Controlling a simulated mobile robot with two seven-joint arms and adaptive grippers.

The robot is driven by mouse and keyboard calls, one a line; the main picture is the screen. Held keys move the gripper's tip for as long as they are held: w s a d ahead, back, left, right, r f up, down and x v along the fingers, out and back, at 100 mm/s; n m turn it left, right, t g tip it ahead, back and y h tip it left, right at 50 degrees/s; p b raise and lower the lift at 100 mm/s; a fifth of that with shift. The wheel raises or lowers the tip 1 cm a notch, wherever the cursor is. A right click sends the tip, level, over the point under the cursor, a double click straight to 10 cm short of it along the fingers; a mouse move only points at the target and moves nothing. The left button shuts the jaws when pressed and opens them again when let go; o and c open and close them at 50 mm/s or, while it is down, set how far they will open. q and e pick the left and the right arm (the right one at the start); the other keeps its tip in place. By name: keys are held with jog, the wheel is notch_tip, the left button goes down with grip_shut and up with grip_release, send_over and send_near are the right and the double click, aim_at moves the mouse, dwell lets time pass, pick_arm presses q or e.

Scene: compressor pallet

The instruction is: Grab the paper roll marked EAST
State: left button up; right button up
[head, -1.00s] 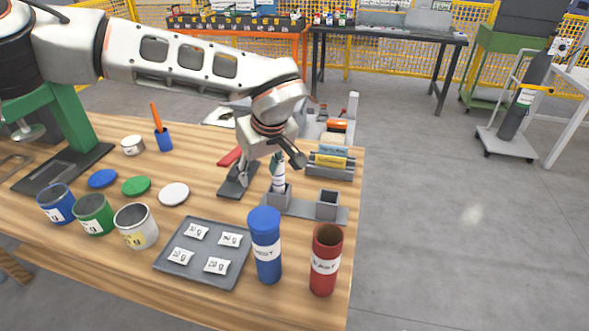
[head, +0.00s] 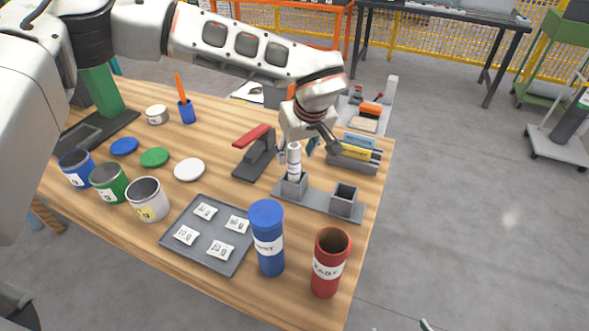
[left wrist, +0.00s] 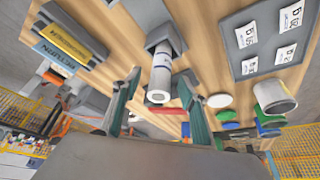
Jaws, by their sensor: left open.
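A white paper roll (head: 294,162) stands upright in the left socket of a grey two-socket holder (head: 318,201). It also shows in the left wrist view (left wrist: 161,75), end-on, with small lettering I cannot read. My left gripper (head: 313,147) is open beside the top of the roll; in the left wrist view the roll's end lies between its spread fingers (left wrist: 158,108), not gripped. A red tube (head: 328,262) marked EAST stands open at the table's front right corner. A blue tube (head: 267,237), its label partly readable, stands to its left. Only a possible sliver of my right gripper shows at the bottom edge.
The holder's right socket (head: 344,200) looks empty. A grey tray (head: 207,235) with labelled packets lies left of the blue tube. Paint cans (head: 147,199) and lids stand further left. A stapler-like tool (head: 256,153) and a rack of blocks (head: 354,153) flank the gripper.

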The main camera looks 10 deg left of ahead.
aim_at(294, 170)
pick_arm(q)
jog(key=x, duration=0.3)
jog(key=shift+f, duration=0.25)
jog(key=c, duration=1.2)
jog(key=shift+r, duration=0.15)
